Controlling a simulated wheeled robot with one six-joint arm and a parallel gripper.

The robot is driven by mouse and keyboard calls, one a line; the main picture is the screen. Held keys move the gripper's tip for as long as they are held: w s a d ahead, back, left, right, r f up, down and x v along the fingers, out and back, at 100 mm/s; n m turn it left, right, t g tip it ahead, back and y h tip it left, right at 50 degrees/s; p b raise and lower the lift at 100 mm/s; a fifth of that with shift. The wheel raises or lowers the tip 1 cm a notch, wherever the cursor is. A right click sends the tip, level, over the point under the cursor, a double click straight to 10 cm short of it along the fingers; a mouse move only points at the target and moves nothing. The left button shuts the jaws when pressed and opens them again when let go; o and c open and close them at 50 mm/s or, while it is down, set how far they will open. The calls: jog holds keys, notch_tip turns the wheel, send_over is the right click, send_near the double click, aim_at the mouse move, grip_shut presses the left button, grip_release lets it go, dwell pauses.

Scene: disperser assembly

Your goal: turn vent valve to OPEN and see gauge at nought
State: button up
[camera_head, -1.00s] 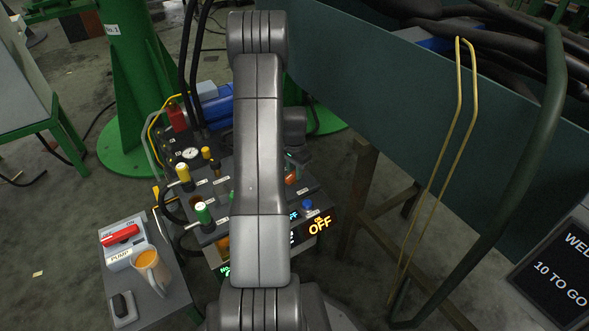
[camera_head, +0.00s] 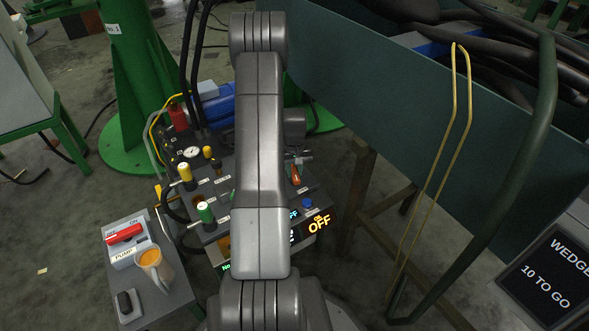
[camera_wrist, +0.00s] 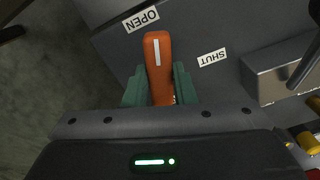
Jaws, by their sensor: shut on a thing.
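The orange vent valve handle (camera_wrist: 158,75) with a white stripe stands between the green fingertips of my gripper (camera_wrist: 160,88) in the wrist view. My gripper is shut on it. The handle's tip lies close to the OPEN label (camera_wrist: 140,18) and a little right of it; the SHUT label (camera_wrist: 212,57) is farther off to the right. In the head view the orange handle (camera_head: 296,176) shows just right of my arm. A round white gauge (camera_head: 192,153) sits at the panel's left; its needle is too small to read.
Yellow-topped (camera_head: 185,171) and green-topped (camera_head: 205,211) levers stand on the panel's left side. A blue knob (camera_head: 307,203) and a lit OFF sign (camera_head: 319,224) are near its front right.

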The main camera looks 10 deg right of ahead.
aim_at(295, 172)
jog(key=shift+n, duration=1.8)
jog(key=o, duration=1)
notch_tip(295, 172, up, 14)
jog(key=p, duration=0.4)
jog(key=shift+f, duration=0.2)
notch_tip(295, 172, down, 14)
jog(key=b, duration=0.3)
jog(key=shift+r+b, duration=0.15)
jog(key=shift+b, duration=0.15)
